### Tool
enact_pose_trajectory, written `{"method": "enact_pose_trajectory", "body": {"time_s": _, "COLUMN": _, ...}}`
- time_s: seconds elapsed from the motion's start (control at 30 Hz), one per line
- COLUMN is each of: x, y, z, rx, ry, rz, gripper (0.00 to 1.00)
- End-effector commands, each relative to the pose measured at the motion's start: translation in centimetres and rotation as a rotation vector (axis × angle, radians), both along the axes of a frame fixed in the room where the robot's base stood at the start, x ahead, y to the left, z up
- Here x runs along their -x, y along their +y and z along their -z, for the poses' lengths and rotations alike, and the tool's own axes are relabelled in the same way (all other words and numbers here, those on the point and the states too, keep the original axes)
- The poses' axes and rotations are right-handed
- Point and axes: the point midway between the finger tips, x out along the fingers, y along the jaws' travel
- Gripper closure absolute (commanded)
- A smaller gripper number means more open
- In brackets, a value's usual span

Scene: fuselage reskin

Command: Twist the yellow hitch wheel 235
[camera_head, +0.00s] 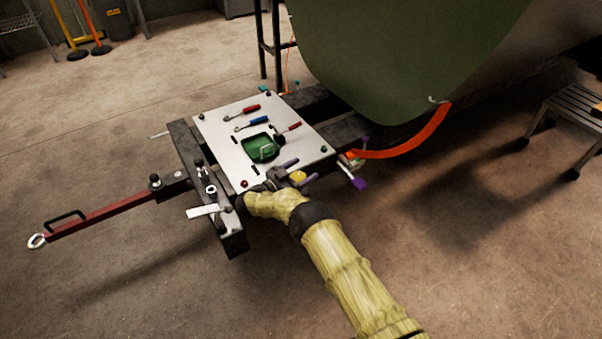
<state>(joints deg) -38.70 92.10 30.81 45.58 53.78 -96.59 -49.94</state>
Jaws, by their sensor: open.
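The yellow hitch wheel (299,176) is small and partly hidden, at the right front edge of the pale plate on the trailer frame. My gripper (297,171) is open at the wheel, with one finger on each side of the yellow in this view. I cannot tell whether the fingers touch it or how deep they reach. My arm in its yellow cover comes up from the lower right and hides part of the frame's side.
A red drawbar (104,210) sticks out left. The green fuselage (400,50) stands behind, with an orange strap (410,147). A step stool (575,104) is at right. Floor in front is clear.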

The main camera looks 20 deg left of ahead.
Motion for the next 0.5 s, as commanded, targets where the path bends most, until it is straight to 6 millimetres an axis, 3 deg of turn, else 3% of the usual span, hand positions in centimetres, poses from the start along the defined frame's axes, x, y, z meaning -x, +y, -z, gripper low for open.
{"method": "enact_pose_trajectory", "body": {"time_s": 0.03, "x": 0.0, "y": 0.0, "z": -1.5, "rx": 0.0, "ry": 0.0, "rz": 0.0, "gripper": 0.27}}
{"method": "enact_pose_trajectory", "body": {"time_s": 0.3, "x": 0.0, "y": 0.0, "z": -6.3, "rx": 0.0, "ry": 0.0, "rz": 0.001, "gripper": 0.27}}
{"method": "enact_pose_trajectory", "body": {"time_s": 0.5, "x": 0.0, "y": -0.1, "z": -7.7, "rx": 0.0, "ry": 0.0, "rz": 0.001, "gripper": 0.27}}
